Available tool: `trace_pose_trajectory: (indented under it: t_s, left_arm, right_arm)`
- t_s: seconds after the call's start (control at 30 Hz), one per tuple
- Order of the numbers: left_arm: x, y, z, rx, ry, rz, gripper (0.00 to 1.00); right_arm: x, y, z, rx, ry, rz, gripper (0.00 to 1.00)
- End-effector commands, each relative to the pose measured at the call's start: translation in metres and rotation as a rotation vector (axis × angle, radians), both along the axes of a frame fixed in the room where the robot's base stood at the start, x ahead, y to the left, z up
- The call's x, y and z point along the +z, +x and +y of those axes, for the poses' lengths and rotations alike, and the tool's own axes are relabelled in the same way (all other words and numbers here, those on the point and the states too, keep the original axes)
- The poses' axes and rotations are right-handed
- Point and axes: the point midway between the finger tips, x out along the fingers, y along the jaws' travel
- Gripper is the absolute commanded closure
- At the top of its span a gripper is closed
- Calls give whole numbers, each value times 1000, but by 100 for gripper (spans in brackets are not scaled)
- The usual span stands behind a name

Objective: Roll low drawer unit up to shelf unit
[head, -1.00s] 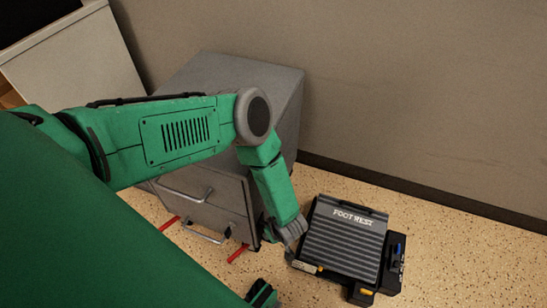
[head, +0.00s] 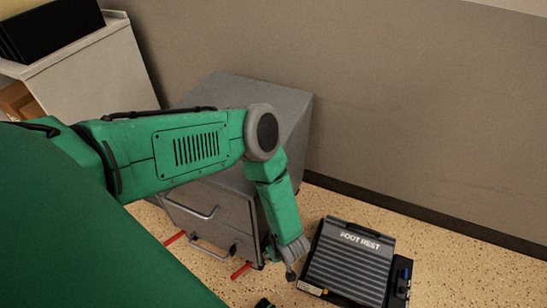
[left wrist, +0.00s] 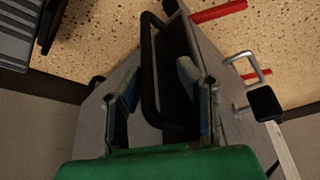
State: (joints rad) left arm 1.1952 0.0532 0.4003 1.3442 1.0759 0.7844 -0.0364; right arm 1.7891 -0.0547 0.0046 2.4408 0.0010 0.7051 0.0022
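The low drawer unit (head: 295,120) is a grey box with silver drawer handles (head: 190,208), standing by the wall in the head view. My left arm crosses in front of it and hides part of it. My left gripper (head: 290,268) hangs at its right side. In the left wrist view, the two fingers (left wrist: 157,95) stand apart on either side of a black loop handle (left wrist: 147,75) on the unit; I see no clear grip on it. A pale unit (head: 95,75), apparently the shelf unit, stands at the upper left. My right gripper is not in view.
A black foot rest (head: 350,265) lies on the speckled floor right of the drawer unit, close to my left gripper. Red floor marks (head: 241,271) show in front of the drawers. A wall (head: 420,120) runs behind. A black object (head: 50,30) sits on the pale unit.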

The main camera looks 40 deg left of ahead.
Motion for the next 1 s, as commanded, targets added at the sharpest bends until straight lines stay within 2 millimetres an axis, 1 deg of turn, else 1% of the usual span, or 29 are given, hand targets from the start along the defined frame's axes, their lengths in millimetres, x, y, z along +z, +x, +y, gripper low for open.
trace_pose_trajectory:
  t_s: [0.03,1.0]
  left_arm:
    - [6,0,-2,0,0,0,69]
    - [69,-10,-26,1,0,-1,69]
  right_arm:
    - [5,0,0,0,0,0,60]
    - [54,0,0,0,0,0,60]
